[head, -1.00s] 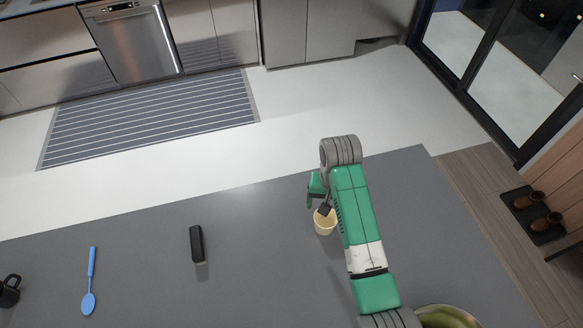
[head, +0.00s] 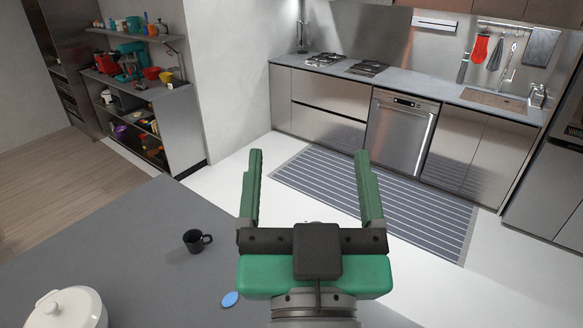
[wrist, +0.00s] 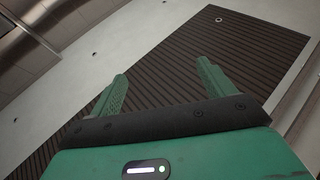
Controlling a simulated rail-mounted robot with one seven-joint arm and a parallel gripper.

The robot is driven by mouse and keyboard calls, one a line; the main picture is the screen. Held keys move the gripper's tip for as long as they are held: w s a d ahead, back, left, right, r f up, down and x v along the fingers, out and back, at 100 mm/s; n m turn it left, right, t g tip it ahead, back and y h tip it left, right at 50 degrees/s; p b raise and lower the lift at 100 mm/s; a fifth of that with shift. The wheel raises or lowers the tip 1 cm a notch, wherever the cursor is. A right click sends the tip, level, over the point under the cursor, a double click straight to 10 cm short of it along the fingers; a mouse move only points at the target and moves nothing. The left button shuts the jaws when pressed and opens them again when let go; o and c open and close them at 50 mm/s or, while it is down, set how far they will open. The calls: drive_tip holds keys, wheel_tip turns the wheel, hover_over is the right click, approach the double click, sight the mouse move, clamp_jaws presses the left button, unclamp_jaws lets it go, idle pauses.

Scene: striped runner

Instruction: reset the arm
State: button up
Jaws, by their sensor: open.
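My gripper (head: 311,190) is raised in front of the head camera, above the grey counter (head: 130,235). Its two green fingers are spread wide apart with nothing between them. In the wrist view, my gripper (wrist: 162,85) is also open and empty, with the floor and the striped runner (wrist: 215,50) beyond it. The runner also shows in the head view (head: 420,205), on the floor past the counter.
On the counter are a black mug (head: 193,241), a white lidded pot (head: 68,310) at the lower left, and a blue spoon end (head: 230,299) partly hidden by my gripper. Kitchen cabinets with a dishwasher (head: 398,135) and a loaded shelf (head: 150,105) stand across the floor.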

drive_tip(key=s+a+r+n+t+y, duration=0.1)
drive_tip(key=s+a+r+t, duration=0.1)
drive_tip(key=s+a+r, duration=0.1)
drive_tip(key=s+r, duration=0.1)
drive_tip(key=s, duration=0.1)
drive_tip(key=shift+s+a+r+y, duration=0.25)
drive_tip(key=shift+s+r+y, duration=0.05)
drive_tip(key=shift+s+r, duration=0.05)
